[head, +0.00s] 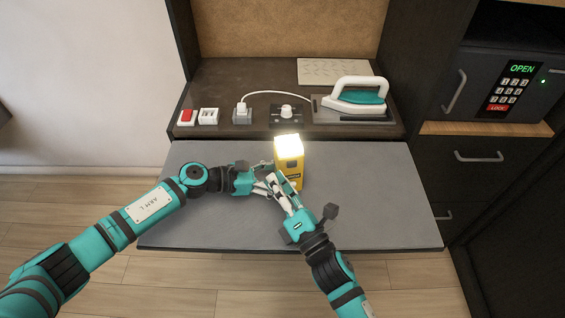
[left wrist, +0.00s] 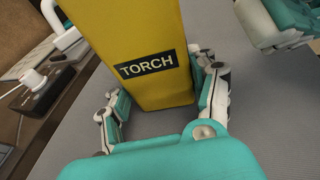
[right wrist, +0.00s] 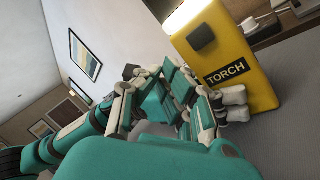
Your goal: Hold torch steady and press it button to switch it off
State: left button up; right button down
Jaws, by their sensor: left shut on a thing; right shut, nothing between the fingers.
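The yellow torch (head: 291,166) stands upright on the grey pull-out surface, and its top glows bright white. Its black TORCH label shows in the left wrist view (left wrist: 147,64). In the right wrist view the torch (right wrist: 228,68) has a dark square button (right wrist: 202,37) on its side, above the label. My left gripper (left wrist: 165,105) is shut on the torch's lower part, with a finger on each side. My right gripper (head: 275,186) is shut and empty, close beside the torch; its fingers (right wrist: 165,95) are left of the button. Whether they touch the torch is unclear.
Behind on the dark counter are a red switch (head: 187,116), a white switch (head: 208,115), a plugged-in socket (head: 242,114), a knob (head: 286,112) and an iron (head: 357,97). A safe (head: 510,90) stands right. The grey surface (head: 390,200) is clear at right.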

jog(key=shift+w, duration=0.15)
dwell(0.4)
jog(key=shift+w+d, duration=0.1)
jog(key=shift+w, duration=0.25)
jog(key=shift+w+d, duration=0.1)
jog(key=shift+w, duration=0.45)
dwell(0.9)
jog(key=shift+s, duration=0.15)
jog(key=shift+s+a, duration=0.2)
jog(key=shift+s, duration=0.7)
jog(key=shift+s, duration=0.1)
jog(key=s, duration=0.2)
jog(key=s+a, duration=0.1)
jog(key=s, duration=0.2)
jog(key=shift+s+a, duration=0.1)
jog(key=shift+s, duration=0.25)
dwell(1.1)
